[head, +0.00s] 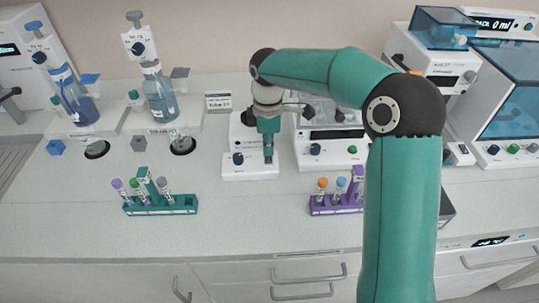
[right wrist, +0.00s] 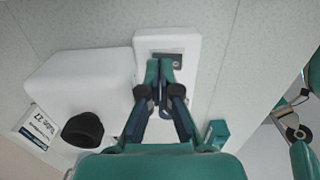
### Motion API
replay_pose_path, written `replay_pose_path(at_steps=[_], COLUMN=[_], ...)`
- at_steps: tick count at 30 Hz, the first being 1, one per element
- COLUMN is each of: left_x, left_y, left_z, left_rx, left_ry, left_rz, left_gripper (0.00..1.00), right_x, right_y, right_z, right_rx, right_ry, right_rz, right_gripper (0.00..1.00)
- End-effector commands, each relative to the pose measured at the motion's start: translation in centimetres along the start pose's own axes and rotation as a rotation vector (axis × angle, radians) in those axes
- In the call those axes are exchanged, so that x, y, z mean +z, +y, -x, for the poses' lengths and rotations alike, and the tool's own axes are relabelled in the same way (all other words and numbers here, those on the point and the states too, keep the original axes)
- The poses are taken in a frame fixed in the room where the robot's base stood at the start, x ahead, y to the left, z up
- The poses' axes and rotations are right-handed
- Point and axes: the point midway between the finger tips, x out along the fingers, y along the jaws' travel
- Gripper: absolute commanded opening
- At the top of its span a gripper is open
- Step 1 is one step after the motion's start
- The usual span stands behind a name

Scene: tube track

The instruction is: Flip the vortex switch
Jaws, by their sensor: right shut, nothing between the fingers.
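The vortex mixer (head: 250,173) is a white unit on the bench, with a dark knob (head: 238,158) on the left of its front part. In the right wrist view its white body lies left of the fingers, with a black round cup (right wrist: 82,130) on top. A small grey switch panel (right wrist: 168,62) shows on the white front part, just beyond my fingertips. My right gripper (head: 268,158) points down over the right side of that front part. Its fingers (right wrist: 161,72) are shut and empty, close to the switch and partly hiding it. Contact cannot be told. My left gripper is out of view.
A teal tube rack (head: 180,205) stands front left and a purple rack (head: 322,207) front right. Another white device (head: 330,158) sits close on the mixer's right. Two bottles of blue liquid (head: 160,95) stand back left. The bench front between the racks is clear.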

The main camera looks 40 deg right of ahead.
Motion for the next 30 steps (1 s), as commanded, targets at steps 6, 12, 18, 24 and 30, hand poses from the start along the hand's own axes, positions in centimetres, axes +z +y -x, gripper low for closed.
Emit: replay_pose_path(at_steps=[6,12,18,24,30], left_x=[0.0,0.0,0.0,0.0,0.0], left_y=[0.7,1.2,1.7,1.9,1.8], left_z=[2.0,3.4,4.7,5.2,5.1], left_rx=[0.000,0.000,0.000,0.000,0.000], left_ry=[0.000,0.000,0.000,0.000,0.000], left_rz=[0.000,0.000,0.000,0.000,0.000], left_gripper=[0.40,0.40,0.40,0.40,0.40], right_x=[0.0,0.0,0.0,0.0,0.0], right_y=[0.0,0.0,0.0,0.0,0.0], right_z=[2.3,4.0,5.5,6.1,6.0], right_rx=[0.002,0.002,0.002,0.001,0.001], right_ry=[0.001,0.001,0.001,0.001,0.001], right_rz=[0.000,0.000,0.000,0.000,0.000], right_gripper=[0.00,0.00,0.00,0.00,0.00])
